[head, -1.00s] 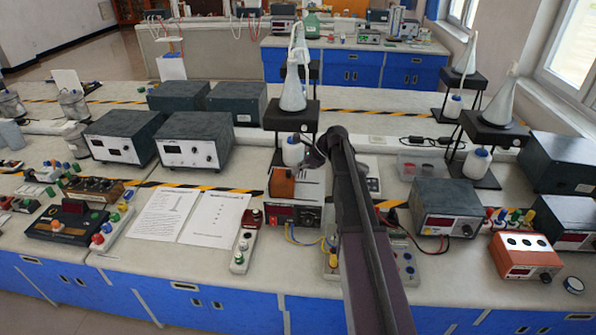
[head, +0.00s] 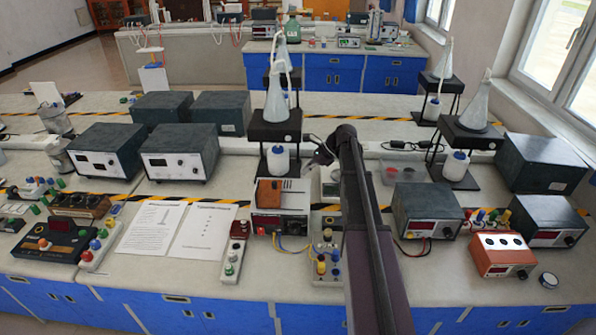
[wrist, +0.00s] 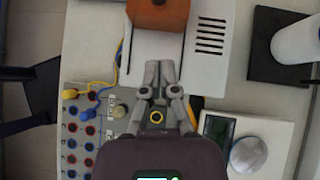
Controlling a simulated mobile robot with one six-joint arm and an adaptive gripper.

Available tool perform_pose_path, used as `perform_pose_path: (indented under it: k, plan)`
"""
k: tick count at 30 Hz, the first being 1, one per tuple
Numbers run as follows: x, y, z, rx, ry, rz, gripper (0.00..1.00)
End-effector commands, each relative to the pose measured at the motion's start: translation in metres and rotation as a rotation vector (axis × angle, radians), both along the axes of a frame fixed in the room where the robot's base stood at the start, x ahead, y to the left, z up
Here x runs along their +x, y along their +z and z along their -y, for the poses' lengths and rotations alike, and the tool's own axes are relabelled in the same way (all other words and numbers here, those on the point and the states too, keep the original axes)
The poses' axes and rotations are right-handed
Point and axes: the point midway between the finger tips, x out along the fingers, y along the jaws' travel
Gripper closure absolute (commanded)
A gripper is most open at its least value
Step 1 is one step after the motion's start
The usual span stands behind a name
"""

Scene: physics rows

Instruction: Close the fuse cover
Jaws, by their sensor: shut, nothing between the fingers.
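An orange-brown block-like part (head: 270,191), which looks like the fuse cover, stands up on top of a white instrument (head: 293,198) with a red display on its front. In the wrist view the orange part (wrist: 158,14) is at the top edge, cut off by the frame, with a small dark spot on it. My gripper (wrist: 160,67) is shut and empty, over the white casing, with its tips below the orange part in the picture and apart from it. In the head view my gripper (head: 322,155) is behind and right of the part, partly hidden by my arm. The hinge is not clear.
A stand with a flask (head: 277,120) is behind the instrument. A terminal board (head: 327,258) with yellow and blue leads is beside it. A small device with a screen (wrist: 218,130) is close to my gripper. Grey meters (head: 427,210) stand at right.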

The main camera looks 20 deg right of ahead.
Motion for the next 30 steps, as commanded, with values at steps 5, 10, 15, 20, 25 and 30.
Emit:
perform_pose_path:
  k: [5,10,15,20,25,30]
  plan:
    - [-0.003,0.017,0.013,0.0,0.0,0.0,1.0]
    - [-0.005,0.024,0.021,-0.001,-0.001,-0.001,1.0]
    - [-0.006,0.027,0.024,-0.001,0.001,0.0,1.0]
    - [-0.006,0.027,0.025,-0.001,0.001,0.0,1.0]
    - [-0.006,0.027,0.024,-0.001,0.001,0.0,1.0]
    - [-0.006,0.027,0.024,0.0,0.003,0.0,1.0]
